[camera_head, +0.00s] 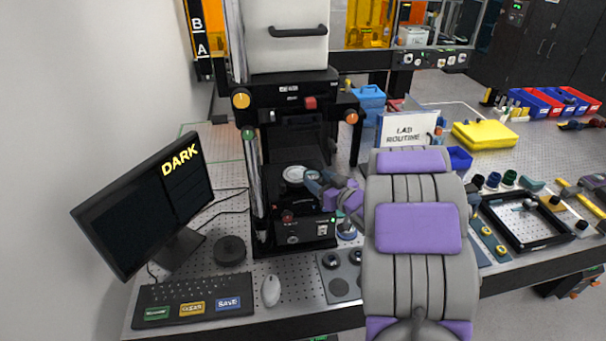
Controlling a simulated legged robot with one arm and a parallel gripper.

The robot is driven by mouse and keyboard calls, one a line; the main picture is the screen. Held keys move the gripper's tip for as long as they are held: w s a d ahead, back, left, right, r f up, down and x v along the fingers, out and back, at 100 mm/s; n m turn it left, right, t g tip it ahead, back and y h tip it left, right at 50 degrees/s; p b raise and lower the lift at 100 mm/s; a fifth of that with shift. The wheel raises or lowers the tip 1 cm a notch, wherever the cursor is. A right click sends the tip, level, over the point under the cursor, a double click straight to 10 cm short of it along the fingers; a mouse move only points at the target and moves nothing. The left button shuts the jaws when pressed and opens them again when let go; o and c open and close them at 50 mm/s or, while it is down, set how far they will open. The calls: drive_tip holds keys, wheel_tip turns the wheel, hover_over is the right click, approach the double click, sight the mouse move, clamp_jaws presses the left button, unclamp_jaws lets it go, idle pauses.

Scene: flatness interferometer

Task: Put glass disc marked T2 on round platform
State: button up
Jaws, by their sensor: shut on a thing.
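The interferometer (290,115) is a tall black and white instrument left of centre. The round platform (294,175) sits low inside its open bay and shows as a pale ring. My gripper (313,181) reaches into the bay from the right, with its fingertips at the platform's right edge. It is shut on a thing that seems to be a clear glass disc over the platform. The disc's outline is hard to tell from the pale ring, and no T2 mark can be read. I cannot tell whether the disc touches the platform.
A monitor reading DARK (145,205), keyboard (195,298), mouse (271,290) and black round puck (230,250) stand at left. A grey holder plate (339,270) lies in front of the instrument. My arm hides the middle.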

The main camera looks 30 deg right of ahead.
hover_over(301, 180)
drive_tip(key=shift+s+f, duration=0.3)
drive_tip(key=shift+f, duration=0.05)
drive_tip(key=shift+w+a, duration=0.1)
drive_tip(key=shift+w, duration=0.2)
drive_tip(key=f, duration=0.1)
drive_tip(key=d+f, duration=0.1)
drive_tip(key=f, duration=0.1)
drive_tip(key=shift+d+f+b, duration=0.1)
drive_tip(key=shift+b, duration=0.25)
drive_tip(key=shift+d+f, duration=0.2)
drive_tip(key=shift+a, duration=0.35)
drive_tip(key=o, duration=0.8)
drive_tip(key=shift+a, duration=0.3)
drive_tip(key=shift+o, duration=1.4)
drive_tip(key=shift+d, duration=0.5)
drive_tip(key=shift+a, duration=0.25)
